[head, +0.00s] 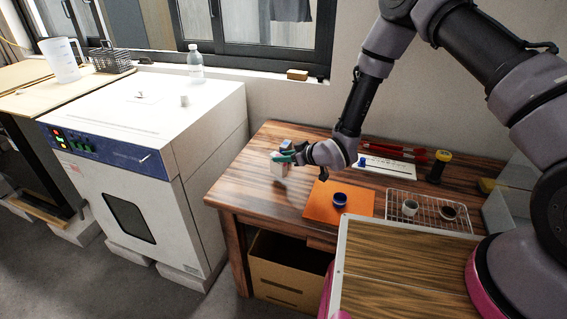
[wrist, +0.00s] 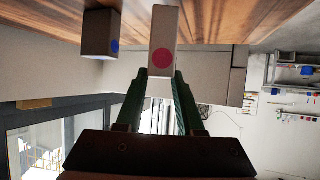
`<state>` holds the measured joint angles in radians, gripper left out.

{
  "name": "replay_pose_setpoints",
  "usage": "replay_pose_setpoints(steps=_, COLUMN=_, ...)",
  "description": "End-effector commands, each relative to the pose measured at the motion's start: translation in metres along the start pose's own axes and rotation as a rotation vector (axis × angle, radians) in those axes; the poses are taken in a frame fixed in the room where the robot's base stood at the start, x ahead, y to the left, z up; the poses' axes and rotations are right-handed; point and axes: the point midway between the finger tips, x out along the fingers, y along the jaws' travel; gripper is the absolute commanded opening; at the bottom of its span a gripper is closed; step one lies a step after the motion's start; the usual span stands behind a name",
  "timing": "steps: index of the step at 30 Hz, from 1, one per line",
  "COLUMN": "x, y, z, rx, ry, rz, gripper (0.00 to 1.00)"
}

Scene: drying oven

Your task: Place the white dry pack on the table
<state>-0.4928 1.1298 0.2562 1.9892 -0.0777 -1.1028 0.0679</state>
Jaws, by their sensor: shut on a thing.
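The white dry pack (head: 279,171) is a small pale box at the left part of the wooden table (head: 240,185). In the wrist view the pack (wrist: 165,25) shows a red dot on its face. My gripper (head: 284,157) is shut on the pack, with its green fingers (wrist: 162,75) on either side of it. The pack looks upright and at or very near the tabletop; I cannot tell whether it touches. A similar grey box with a blue dot (wrist: 100,35) stands apart beside it, partly seen behind my gripper in the head view.
An orange mat (head: 362,206) with a blue cup (head: 340,200) lies right of my gripper. A wire rack (head: 428,222) holds two small cups. A white tray (head: 390,168) and a black-yellow cylinder (head: 439,166) stand behind. The white drying oven (head: 185,235) is left of the table.

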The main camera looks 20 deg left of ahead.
Motion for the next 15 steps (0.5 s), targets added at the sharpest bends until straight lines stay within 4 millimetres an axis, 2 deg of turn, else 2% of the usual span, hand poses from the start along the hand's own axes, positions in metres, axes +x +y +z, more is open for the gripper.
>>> replay_pose_setpoints(steps=4, x=0.011, y=-0.001, z=0.02, rx=0.001, ry=-0.002, rz=-0.001, gripper=0.0)
replay_pose_setpoints(steps=15, x=0.013, y=0.0, z=0.024, rx=0.001, ry=0.0, rz=0.0, gripper=0.0)
